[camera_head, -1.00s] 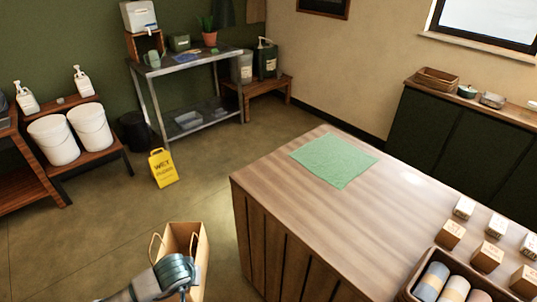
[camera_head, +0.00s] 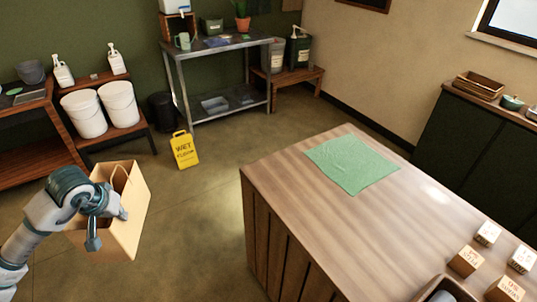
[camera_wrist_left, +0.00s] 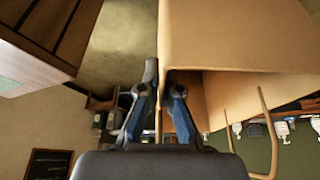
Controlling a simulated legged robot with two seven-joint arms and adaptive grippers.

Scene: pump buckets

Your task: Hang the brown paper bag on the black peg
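The brown paper bag (camera_head: 125,235) hangs upright in the air at the left of the head view, its open top and a looped handle showing. My left gripper (camera_head: 105,215) is at its near side, overlapping its wall. In the left wrist view the bag (camera_wrist_left: 235,40) fills the upper right. The fingers of my left gripper (camera_wrist_left: 162,85) stand close on both sides of the bag's wall near its rim, pinching it. A handle loop hangs free at the right. The black peg is not visible in either view. My right gripper is out of view.
A wooden counter (camera_head: 290,215) with a green cloth (camera_head: 350,165) and small boxes stands at the right. A yellow wet-floor sign (camera_head: 184,150) stands beyond the bag. White buckets (camera_head: 84,115) on a low bench and a metal table (camera_head: 205,115) line the back wall. Floor between is clear.

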